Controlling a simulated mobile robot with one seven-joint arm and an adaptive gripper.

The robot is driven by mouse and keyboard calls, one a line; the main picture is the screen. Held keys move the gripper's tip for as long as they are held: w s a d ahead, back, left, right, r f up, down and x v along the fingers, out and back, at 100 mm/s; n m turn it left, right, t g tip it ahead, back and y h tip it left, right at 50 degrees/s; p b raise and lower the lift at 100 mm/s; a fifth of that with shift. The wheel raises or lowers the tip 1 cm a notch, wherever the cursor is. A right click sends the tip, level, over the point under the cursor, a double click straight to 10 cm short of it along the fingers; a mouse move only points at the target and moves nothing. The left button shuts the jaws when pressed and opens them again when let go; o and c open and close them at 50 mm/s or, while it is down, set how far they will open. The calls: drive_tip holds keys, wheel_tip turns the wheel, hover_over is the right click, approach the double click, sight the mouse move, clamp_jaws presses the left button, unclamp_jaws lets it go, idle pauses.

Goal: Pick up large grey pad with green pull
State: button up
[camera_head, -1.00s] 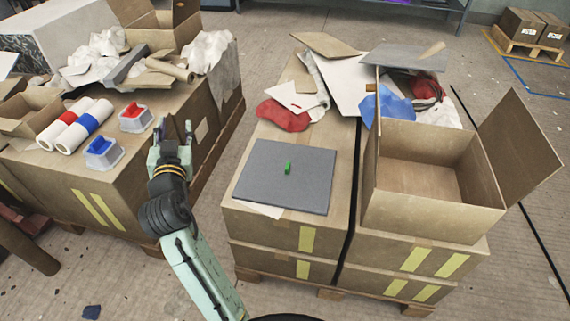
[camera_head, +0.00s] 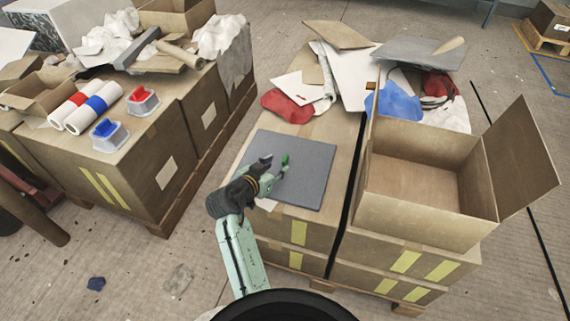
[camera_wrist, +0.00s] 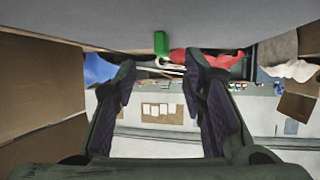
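The large grey pad (camera_head: 305,175) lies flat on the cardboard boxes in the middle. Its small green pull (camera_head: 285,159) stands up near the pad's centre. My gripper (camera_head: 274,162) is over the near left part of the pad, close beside the pull. In the wrist view the gripper (camera_wrist: 162,62) is open, with nothing between its fingers. The green pull (camera_wrist: 161,43) shows just beyond the fingertips, roughly centred between them. The grey pad (camera_wrist: 230,25) fills the top of that view. Whether a finger touches the pull cannot be told.
An open cardboard box (camera_head: 420,185) stands to the right of the pad. Red cloth (camera_head: 287,105), blue cloth (camera_head: 394,102) and loose sheets lie behind it. The left stack holds red and blue rolls (camera_head: 85,107) and two handled blocks. Open floor separates the stacks.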

sight(285, 159)
drive_tip(key=p+x, duration=0.1)
drive_tip(key=x, duration=0.4)
drive_tip(key=shift+w+r+p, duration=0.1)
drive_tip(key=shift+w+p, duration=0.15)
drive_tip(key=shift+p, duration=0.05)
clamp_jaws()
idle(0.5)
